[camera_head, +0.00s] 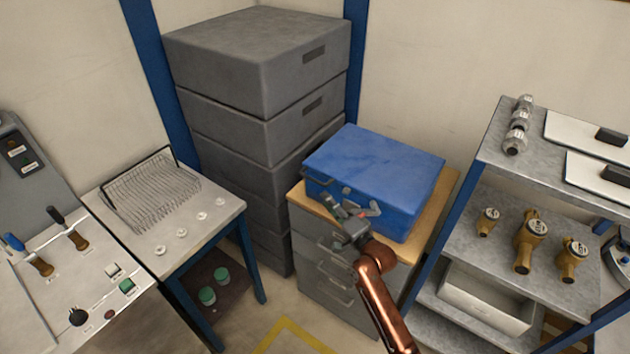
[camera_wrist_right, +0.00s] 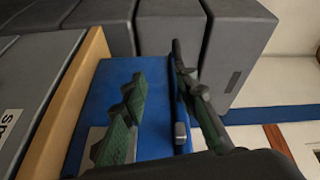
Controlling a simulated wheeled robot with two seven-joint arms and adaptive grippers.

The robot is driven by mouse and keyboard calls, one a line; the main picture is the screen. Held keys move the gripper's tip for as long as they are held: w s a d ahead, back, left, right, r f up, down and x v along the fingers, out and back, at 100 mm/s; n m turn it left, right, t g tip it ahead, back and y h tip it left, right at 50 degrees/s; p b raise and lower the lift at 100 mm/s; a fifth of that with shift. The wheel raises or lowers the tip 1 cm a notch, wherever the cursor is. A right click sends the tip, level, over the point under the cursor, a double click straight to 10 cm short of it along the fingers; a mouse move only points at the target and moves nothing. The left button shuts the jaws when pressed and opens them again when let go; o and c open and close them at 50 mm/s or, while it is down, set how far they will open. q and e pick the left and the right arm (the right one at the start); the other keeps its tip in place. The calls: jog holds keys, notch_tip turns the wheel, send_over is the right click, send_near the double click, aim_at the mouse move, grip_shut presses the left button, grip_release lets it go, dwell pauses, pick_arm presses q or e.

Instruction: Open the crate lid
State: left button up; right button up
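The blue crate (camera_head: 385,175) sits on a wood-topped drawer cabinet, with its lid (camera_head: 375,155) shut. It also shows in the right wrist view (camera_wrist_right: 92,100). A dark handle (camera_head: 322,180) shows on its front side, towards the left. My right gripper (camera_head: 352,210) is at the crate's front side, right of and below that handle. In the right wrist view its two dark green fingers (camera_wrist_right: 160,88) are spread apart, with blue crate surface between them. A small grey metal part (camera_wrist_right: 180,132) shows near the right finger. Contact cannot be told. My left gripper is out of view.
Stacked grey boxes (camera_head: 260,70) stand behind and left of the crate. A metal shelf (camera_head: 490,190) with brass meters is at the right. A table with a wire rack (camera_head: 155,195) is at the left. The wooden top (camera_head: 432,215) leaves a narrow margin around the crate.

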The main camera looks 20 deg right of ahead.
aim_at(315, 180)
jog(key=shift+m+t, duration=0.3)
jog(key=shift+m, duration=0.1)
jog(key=w+r, duration=0.1)
jog(key=w, duration=0.2)
jog(key=w+a+r, duration=0.1)
jog(key=w, duration=0.1)
jog(key=w+a+r, duration=0.1)
jog(key=w, duration=0.2)
jog(key=shift+w+a+b, duration=0.15)
jog(key=shift+w+b, duration=0.15)
jog(key=shift+b, duration=0.1)
jog(key=shift+c, duration=0.5)
grip_shut()
